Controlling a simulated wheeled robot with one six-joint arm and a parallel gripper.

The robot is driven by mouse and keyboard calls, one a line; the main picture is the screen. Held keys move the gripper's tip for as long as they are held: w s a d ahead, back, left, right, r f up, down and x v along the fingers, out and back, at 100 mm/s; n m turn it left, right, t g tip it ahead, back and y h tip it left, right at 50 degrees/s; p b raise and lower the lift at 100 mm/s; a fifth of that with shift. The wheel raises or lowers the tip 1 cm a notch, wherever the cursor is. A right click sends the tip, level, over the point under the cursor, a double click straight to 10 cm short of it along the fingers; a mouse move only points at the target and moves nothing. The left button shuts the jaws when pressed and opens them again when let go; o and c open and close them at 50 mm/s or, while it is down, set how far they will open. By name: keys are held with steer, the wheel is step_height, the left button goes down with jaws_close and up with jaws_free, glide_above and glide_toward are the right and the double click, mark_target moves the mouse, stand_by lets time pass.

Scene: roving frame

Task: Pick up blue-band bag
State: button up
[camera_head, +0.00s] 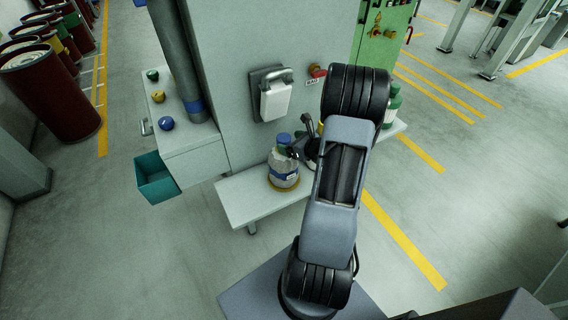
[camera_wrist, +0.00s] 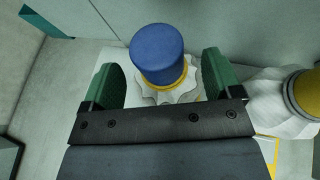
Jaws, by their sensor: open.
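The blue-band bag (camera_head: 283,168) stands upright on the white bench, a pale bag with a blue band and a blue top. In the wrist view, a blue cap with a yellow ring on a crumpled white bag (camera_wrist: 178,96) shows between my fingers; it appears to be this bag, and its band is hidden there. My gripper (camera_wrist: 161,78) is open, one green finger on each side of the cap, with gaps visible. In the head view, my gripper (camera_head: 297,148) is at the bag's top, partly hidden by my arm.
A second white bag with a yellow top (camera_wrist: 303,92) stands close to the right finger. A white bench (camera_head: 243,200) carries the bag against a grey column with a wall box (camera_head: 276,102). A green-topped container (camera_head: 393,103) is behind my arm.

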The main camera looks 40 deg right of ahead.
steer(key=shift+p+x, duration=0.3)
steer(key=shift+x, duration=1.45)
steer(key=shift+r, duration=0.1)
jaws_close()
